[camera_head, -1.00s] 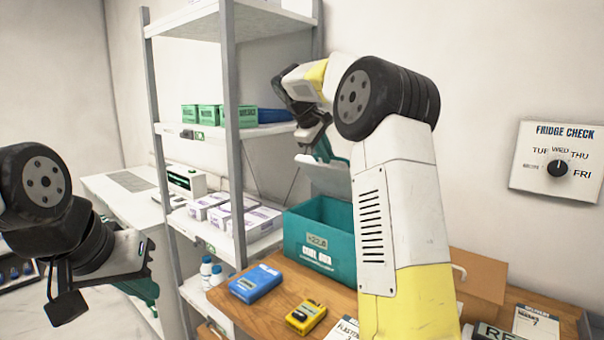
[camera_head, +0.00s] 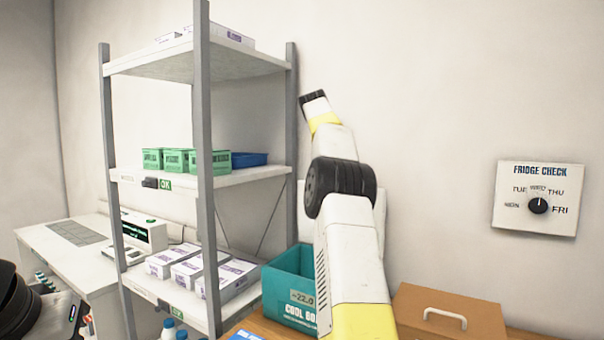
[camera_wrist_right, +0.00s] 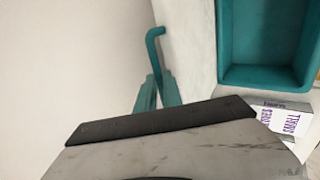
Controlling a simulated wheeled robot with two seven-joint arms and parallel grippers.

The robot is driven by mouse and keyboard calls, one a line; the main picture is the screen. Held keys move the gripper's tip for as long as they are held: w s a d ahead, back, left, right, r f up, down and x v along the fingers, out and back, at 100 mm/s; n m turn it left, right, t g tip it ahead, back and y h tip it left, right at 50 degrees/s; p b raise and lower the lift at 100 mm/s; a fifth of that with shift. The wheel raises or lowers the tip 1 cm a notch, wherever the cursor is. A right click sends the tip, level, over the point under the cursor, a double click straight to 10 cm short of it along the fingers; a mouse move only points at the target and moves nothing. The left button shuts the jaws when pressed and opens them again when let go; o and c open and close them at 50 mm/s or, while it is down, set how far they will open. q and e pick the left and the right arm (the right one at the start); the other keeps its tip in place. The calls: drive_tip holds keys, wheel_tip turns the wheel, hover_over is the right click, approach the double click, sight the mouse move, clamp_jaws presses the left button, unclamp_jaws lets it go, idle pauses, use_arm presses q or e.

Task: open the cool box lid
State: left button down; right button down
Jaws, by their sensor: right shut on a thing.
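The teal cool box (camera_head: 290,288) sits on the wooden surface, partly behind my right arm. A label on its front shows "-22.0". In the right wrist view its open teal interior (camera_wrist_right: 262,38) shows at the upper right.
A metal shelf unit (camera_head: 203,160) stands left of the cool box, with green boxes (camera_head: 178,160), a blue tray (camera_head: 250,159) and white cartons (camera_head: 187,271). A brown case with a handle (camera_head: 450,318) is right of my arm. A fridge check dial (camera_head: 538,205) is on the wall.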

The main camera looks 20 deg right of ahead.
drive_tip(key=shift+w+d+r, duration=0.15)
drive_tip(key=shift+w+d, duration=0.15)
drive_tip(key=shift+d, duration=0.2)
